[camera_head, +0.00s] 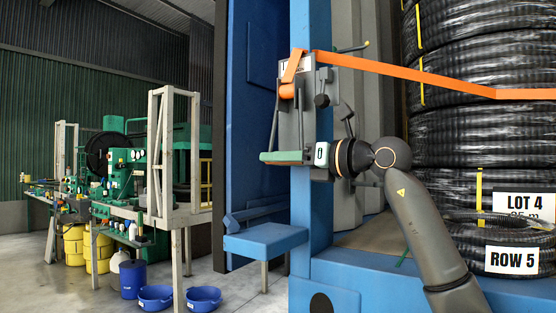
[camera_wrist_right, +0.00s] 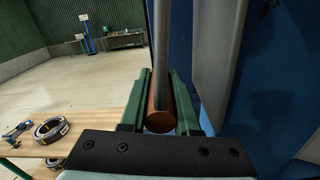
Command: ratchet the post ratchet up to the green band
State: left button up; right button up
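The post ratchet (camera_head: 297,75) is a grey unit with a white label, fixed to the blue post (camera_head: 318,30). An orange strap (camera_head: 430,75) runs from it to the right across the black hose coils. Its grey lever (camera_head: 275,128) hangs down on the left. My right gripper (camera_head: 283,157) has green fingers and points left at the lever's lower end. In the right wrist view its fingers (camera_wrist_right: 160,110) lie on both sides of the lever's brown round grip (camera_wrist_right: 160,122), apparently touching it. I cannot make out a green band. My left gripper is out of view.
Stacked hose coils (camera_head: 470,120) with lot and row signs stand right of the post. A blue ledge (camera_head: 265,240) juts out below the ratchet. A bench with green machinery (camera_head: 130,165) and blue tubs (camera_head: 203,298) is farther left; floor between is clear.

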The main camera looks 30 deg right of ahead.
grip_shut()
dwell(1.0)
